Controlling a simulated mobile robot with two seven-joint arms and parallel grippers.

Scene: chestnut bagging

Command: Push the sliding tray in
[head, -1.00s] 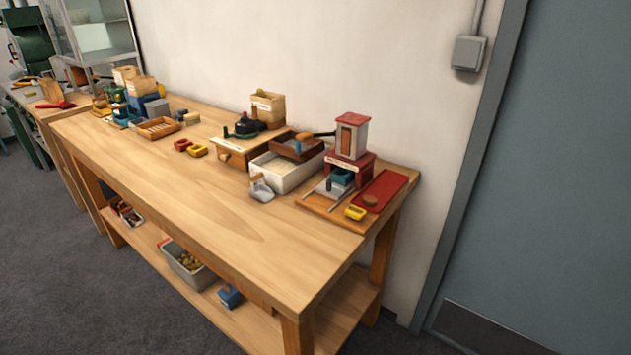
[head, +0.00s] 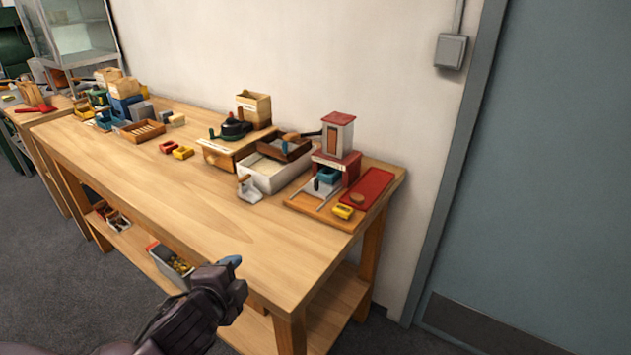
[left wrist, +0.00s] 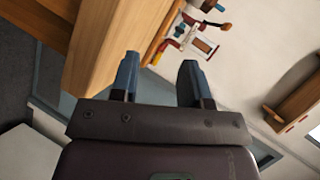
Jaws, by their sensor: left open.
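A small tower with a red roof and white walls (head: 339,134) stands on a red base at the right end of the workbench. A teal tray-like box (head: 328,175) sits in the opening of the base, above pale rails (head: 313,197) on a wooden board; I cannot tell for sure that it is the sliding tray. My left gripper (head: 232,264) is over the bench's front edge, well short of the tower. In the left wrist view its two fingers (left wrist: 158,82) are apart with nothing between them. My right gripper is not in view.
The bench top (head: 200,215) is clear in front. A wall and grey door are right.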

